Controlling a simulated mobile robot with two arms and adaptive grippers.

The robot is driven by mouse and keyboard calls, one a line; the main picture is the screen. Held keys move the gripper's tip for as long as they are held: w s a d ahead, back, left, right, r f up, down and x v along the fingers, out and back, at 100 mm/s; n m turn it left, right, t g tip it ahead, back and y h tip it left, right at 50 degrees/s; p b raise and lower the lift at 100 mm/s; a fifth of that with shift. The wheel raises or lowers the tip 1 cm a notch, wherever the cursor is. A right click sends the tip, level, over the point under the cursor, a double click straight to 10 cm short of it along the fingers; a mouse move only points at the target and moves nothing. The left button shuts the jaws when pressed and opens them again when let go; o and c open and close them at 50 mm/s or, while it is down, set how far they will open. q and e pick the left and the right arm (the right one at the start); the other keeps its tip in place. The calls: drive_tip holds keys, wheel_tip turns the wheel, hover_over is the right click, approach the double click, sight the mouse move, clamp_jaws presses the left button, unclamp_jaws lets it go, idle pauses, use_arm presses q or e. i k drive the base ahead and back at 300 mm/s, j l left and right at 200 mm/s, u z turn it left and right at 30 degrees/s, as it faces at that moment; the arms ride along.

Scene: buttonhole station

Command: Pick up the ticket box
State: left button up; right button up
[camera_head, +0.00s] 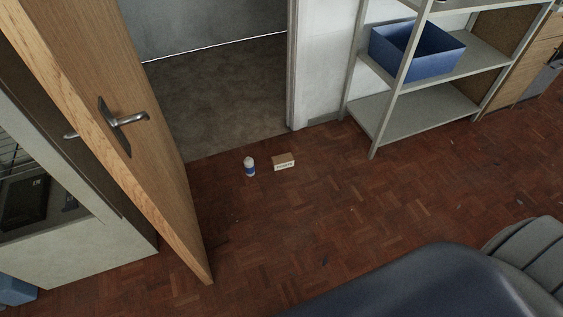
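A small tan box with a white label on its front (284,162) lies on the parquet floor, just in front of the open doorway. It looks like the ticket box, but the label's print is too small to read. My grippers are not in this view, so I cannot see whether they are open or shut.
A white bottle with a blue band (249,167) stands just left of the box. An open wooden door (120,110) is at the left. A metal shelf (430,105) with a blue bin (425,58) stands at the right. A dark rounded surface fills the bottom right.

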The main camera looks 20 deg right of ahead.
sight(284, 161)
drive_tip(key=i+l+u, duration=0.15)
drive_tip(key=u, duration=0.2)
drive_tip(key=i+l+u, duration=0.1)
drive_tip(key=l+u, duration=0.25)
drive_tip(key=j, duration=0.1)
